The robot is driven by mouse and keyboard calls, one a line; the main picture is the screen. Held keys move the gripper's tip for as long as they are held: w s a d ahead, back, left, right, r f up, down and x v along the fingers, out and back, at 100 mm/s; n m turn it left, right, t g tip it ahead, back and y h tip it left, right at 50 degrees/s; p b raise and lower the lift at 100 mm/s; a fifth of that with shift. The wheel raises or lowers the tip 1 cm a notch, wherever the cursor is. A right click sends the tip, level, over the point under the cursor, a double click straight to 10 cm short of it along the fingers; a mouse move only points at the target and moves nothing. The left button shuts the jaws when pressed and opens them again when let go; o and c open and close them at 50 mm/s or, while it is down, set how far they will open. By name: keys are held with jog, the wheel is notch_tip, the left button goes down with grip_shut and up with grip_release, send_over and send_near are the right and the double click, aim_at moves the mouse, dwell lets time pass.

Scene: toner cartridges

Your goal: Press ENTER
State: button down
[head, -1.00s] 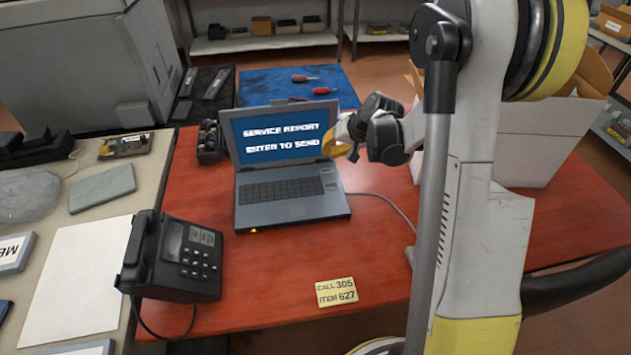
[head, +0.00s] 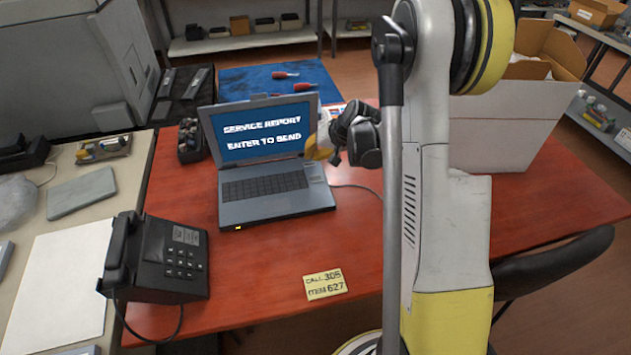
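A grey laptop (head: 275,208) stands open on the red desk. Its blue screen (head: 262,136) reads "SERVICE REPORT" and "ENTER TO SEND". Its dark keyboard (head: 264,186) faces the front; single keys, the ENTER key among them, are too small to tell apart.
A black desk phone (head: 160,258) stands left of the laptop, and a yellow note (head: 324,284) reading "CALL 305" and "ITEM 627" lies in front. A white box (head: 510,125) stands at the right. A blue mat (head: 250,84) with red-handled tools lies behind the laptop.

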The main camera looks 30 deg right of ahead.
aim_at(308, 176)
jog(key=shift+f+b, duration=2.05)
jog(key=shift+f, duration=1.15)
jog(key=shift+f+b, duration=0.45)
jog(key=shift+b, duration=0.05)
jog(key=shift+f, duration=0.3)
jog(key=shift+r+p, duration=0.35)
jog(key=shift+r, duration=0.4)
jog(key=shift+r+p, duration=1.6)
jog(key=shift+r, duration=0.95)
